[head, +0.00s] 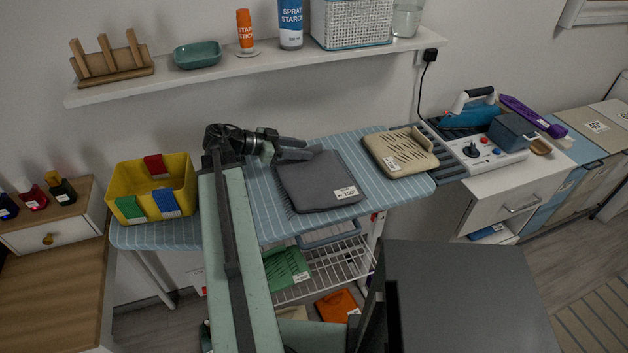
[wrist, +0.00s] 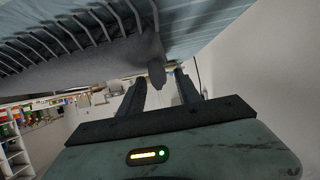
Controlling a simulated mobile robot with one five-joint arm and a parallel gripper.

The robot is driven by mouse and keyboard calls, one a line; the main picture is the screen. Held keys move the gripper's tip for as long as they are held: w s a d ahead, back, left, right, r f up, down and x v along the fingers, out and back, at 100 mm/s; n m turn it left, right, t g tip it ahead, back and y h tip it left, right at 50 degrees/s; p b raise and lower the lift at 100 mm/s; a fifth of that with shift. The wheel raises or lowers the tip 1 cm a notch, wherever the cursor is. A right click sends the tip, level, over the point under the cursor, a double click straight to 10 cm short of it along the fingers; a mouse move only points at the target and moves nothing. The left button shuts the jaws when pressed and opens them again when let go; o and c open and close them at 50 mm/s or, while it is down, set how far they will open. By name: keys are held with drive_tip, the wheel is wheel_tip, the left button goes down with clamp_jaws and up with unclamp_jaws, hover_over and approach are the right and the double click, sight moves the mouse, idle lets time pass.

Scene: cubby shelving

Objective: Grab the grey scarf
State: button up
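The grey scarf (head: 318,180) lies folded flat on the blue striped ironing board (head: 272,218). It has a fringe along its left edge and a white price tag at its lower right. My gripper (head: 300,149) is at the scarf's upper left corner in the head view. In the wrist view my gripper (wrist: 161,90) shows two fingers apart, so it is open. The scarf (wrist: 85,65) fills the upper left there, with its fringe. A grey tip hangs just beyond the gap between the fingers; I cannot tell whether they touch it.
A beige folded cloth (head: 400,152) lies right of the scarf. A yellow bin (head: 123,180) with coloured items stands on the board's left end. A wall shelf (head: 290,57) runs above the board. A blue iron (head: 470,116) and a control box (head: 487,152) are at the right.

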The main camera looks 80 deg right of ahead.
clamp_jaws()
